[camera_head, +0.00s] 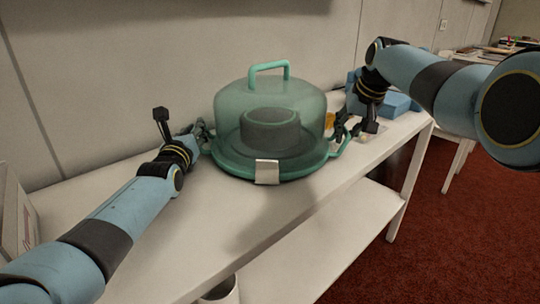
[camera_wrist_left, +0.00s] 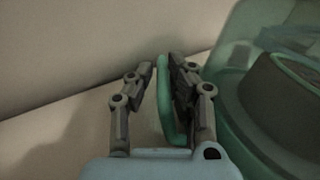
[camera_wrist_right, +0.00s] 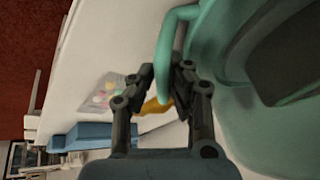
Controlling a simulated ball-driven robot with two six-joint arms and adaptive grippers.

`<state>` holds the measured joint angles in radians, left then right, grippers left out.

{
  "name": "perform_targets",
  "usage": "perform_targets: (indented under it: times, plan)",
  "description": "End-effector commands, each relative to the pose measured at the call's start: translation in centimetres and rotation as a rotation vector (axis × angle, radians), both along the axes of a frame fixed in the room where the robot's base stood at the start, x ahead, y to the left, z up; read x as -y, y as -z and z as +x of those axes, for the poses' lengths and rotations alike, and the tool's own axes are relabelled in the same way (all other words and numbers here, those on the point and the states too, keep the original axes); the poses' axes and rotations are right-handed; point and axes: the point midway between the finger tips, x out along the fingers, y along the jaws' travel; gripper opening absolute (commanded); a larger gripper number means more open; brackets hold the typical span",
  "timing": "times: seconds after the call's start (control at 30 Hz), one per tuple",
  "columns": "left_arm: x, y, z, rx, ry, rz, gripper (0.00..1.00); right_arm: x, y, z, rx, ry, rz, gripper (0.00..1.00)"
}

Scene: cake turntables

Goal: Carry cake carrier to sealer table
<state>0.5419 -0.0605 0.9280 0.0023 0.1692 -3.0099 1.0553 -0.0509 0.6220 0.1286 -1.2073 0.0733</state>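The cake carrier (camera_head: 270,100) has a see-through teal dome with a top handle, a teal base with side handles and a pale tag at the front. A dark round cake (camera_head: 270,130) shows inside. It is at the white table; I cannot tell whether its base touches the top. My left gripper (camera_head: 200,131) is closed around the left side handle (camera_wrist_left: 168,110), its fingers on either side of the bar. My right gripper (camera_head: 343,133) is closed around the right side handle (camera_wrist_right: 164,60), the bar between its fingers.
The white table (camera_head: 210,225) has a lower shelf (camera_head: 330,235). Blue blocks (camera_head: 395,103) and a small orange-yellow thing (camera_head: 330,120) stand right of the carrier. A wall (camera_head: 130,70) runs behind. Another table (camera_head: 475,60) with items stands far right across red carpet (camera_head: 460,220).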

Motion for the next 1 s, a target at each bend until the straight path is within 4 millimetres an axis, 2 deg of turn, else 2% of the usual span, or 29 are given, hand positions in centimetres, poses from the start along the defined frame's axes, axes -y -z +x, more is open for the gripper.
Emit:
perform_targets:
  times: [0.03,0.1,0.3,0.6,1.0]
  plan:
    - [-0.02,-0.16,0.0,0.0,0.0,0.0,0.25,0.08,-0.3,0.08,0.003,0.001,-0.001,0.19]
    - [0.04,-0.19,0.0,0.0,0.0,0.0,0.34,-0.01,-0.33,0.07,0.003,-0.001,0.0,0.28]
    - [0.16,-0.25,0.01,0.001,0.001,-0.002,0.33,-0.16,-0.3,0.05,0.003,-0.003,0.002,0.29]
    - [0.24,-0.29,0.03,0.002,0.002,-0.003,0.72,-0.31,-0.3,0.03,0.002,-0.004,0.005,0.29]
    - [0.26,-0.23,0.01,0.001,0.002,-0.003,0.72,-0.42,-0.31,0.02,0.002,-0.006,0.006,0.29]
